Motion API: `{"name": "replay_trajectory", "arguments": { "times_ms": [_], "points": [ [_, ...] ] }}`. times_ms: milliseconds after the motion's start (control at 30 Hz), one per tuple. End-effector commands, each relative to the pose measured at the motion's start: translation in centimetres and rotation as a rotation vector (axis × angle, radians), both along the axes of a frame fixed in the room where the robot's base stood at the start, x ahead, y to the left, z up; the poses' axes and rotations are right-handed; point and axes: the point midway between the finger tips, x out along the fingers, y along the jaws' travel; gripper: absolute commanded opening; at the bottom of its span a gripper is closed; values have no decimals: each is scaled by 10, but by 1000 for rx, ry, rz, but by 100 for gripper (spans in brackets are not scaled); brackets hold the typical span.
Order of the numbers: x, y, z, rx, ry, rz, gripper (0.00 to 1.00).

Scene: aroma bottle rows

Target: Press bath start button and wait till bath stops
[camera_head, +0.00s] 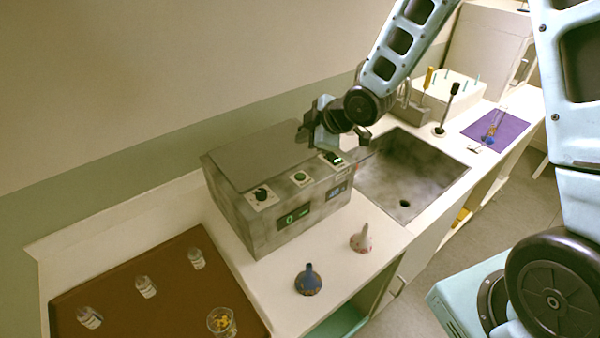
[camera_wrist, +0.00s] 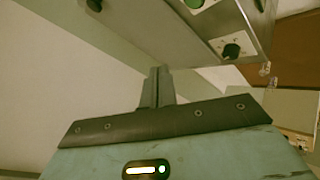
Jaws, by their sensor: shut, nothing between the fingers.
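The bath is a grey metal box (camera_head: 275,225) with a flat grey lid (camera_head: 265,155), standing on the white counter. Its sloped front panel carries a black knob (camera_head: 262,195), a green round button (camera_head: 300,177) and a black switch (camera_head: 332,158). Below are a lit green display (camera_head: 293,217) and a blue display (camera_head: 337,190). My gripper (camera_head: 306,132) is over the far right part of the bath, behind the panel. In the wrist view its fingers (camera_wrist: 157,72) are together and empty; the green button (camera_wrist: 194,3) and black knob (camera_wrist: 231,50) show up and to the right, apart from them.
A sink (camera_head: 410,172) lies right of the bath. A brown tray (camera_head: 150,285) at the left holds small bottles and a glass beaker (camera_head: 221,321). A purple mat (camera_head: 495,131) lies beyond the sink.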

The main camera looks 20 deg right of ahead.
Motion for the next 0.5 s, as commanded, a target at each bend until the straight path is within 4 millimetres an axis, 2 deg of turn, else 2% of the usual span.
{"name": "replay_trajectory", "arguments": {
  "times_ms": [267, 500],
  "points": [
    [0, 0, -8, 0, 2, -1, 0],
    [-1, 0, -34, -1, 3, -1, 0]
  ]
}}
